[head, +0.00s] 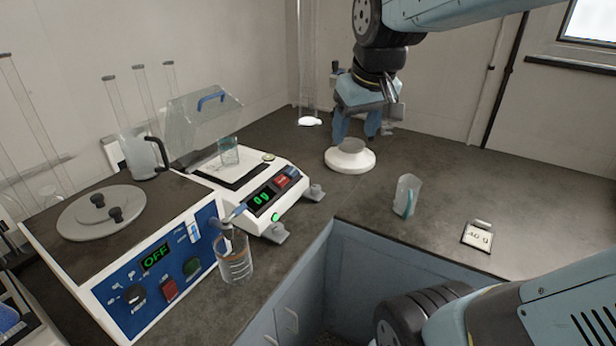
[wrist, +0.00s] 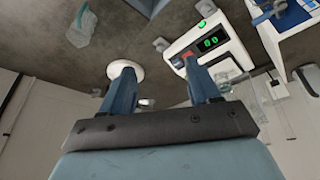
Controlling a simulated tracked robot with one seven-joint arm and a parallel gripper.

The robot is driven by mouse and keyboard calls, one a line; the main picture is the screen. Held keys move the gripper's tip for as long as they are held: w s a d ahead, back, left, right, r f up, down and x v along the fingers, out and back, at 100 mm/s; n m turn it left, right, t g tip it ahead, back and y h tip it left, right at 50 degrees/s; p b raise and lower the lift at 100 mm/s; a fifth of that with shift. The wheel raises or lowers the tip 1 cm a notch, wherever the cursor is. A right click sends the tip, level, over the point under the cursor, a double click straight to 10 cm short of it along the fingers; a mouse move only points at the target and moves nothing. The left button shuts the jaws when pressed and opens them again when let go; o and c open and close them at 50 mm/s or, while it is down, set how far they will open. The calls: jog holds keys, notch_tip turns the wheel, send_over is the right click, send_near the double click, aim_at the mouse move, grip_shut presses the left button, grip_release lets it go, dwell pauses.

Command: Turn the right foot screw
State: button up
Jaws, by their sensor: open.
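The balance (head: 255,205) is a white box with a green 00 display, a red button and a glass beaker on its pan. The right foot screw (head: 316,191) is a small grey knob at its front right corner; it also shows in the wrist view (wrist: 160,44). Another grey foot (head: 275,233) sits at the front left corner. My gripper (head: 356,125) is open and empty, pointing down behind a white round base, up and right of the foot screw and apart from it. In the wrist view, my fingers (wrist: 160,75) straddle empty space below the foot screw.
The white round base (head: 350,165) stands between my gripper and the bench front. A clear jug (head: 406,195) and a 20 g card (head: 478,235) lie right. The bench around the right foot is clear.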

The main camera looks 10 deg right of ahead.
jog(key=w+f+n+g, duration=0.1)
jog(key=w+f, duration=0.1)
jog(key=w, duration=0.5)
jog(key=w+f+n+g, duration=0.1)
jog(key=w+f+n, duration=0.15)
jog(key=w, duration=0.45)
jog(key=n+g, duration=0.2)
send_near(316, 187)
notch_tip(316, 187, down, 9)
jog(key=shift+w, duration=0.2)
jog(key=shift+c, duration=0.2)
